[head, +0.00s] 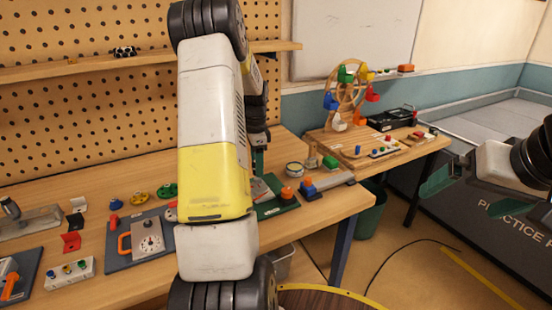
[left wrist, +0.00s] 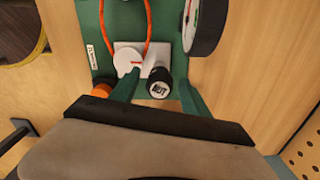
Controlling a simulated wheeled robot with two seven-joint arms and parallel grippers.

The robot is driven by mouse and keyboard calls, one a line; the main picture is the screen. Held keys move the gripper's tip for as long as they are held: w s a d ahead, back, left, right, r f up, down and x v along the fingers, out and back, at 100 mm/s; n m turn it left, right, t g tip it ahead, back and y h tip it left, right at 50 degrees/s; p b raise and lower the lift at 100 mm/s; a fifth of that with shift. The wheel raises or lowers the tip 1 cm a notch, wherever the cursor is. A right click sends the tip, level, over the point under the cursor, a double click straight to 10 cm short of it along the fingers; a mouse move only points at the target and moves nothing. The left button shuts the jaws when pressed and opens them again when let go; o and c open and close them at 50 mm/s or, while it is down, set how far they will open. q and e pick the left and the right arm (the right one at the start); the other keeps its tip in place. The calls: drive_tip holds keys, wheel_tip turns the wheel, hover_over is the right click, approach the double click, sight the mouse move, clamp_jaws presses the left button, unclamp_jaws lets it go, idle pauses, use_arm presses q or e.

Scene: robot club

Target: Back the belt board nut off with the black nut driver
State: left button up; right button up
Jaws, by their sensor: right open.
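The green belt board (left wrist: 105,62) lies below my left gripper (left wrist: 157,84) in the left wrist view, carrying an orange belt (left wrist: 148,28) and a pale plate. A white disc with a red mark (left wrist: 127,60) sits on the plate. The black nut driver (left wrist: 158,84) shows end-on, its pale lettered cap up, between my two green fingers. Whether the fingers touch it is unclear. The nut cannot be made out. In the head view, my left arm hides most of the belt board (head: 268,210). My right gripper (head: 446,176) is open and empty at the right.
A green bin (head: 371,215) stands below.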

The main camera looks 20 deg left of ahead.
use_arm(q)
drive_tip(key=m, duration=1.2)
drive_tip(key=shift+m, duration=0.4)
drive_tip(key=shift+c, duration=0.4)
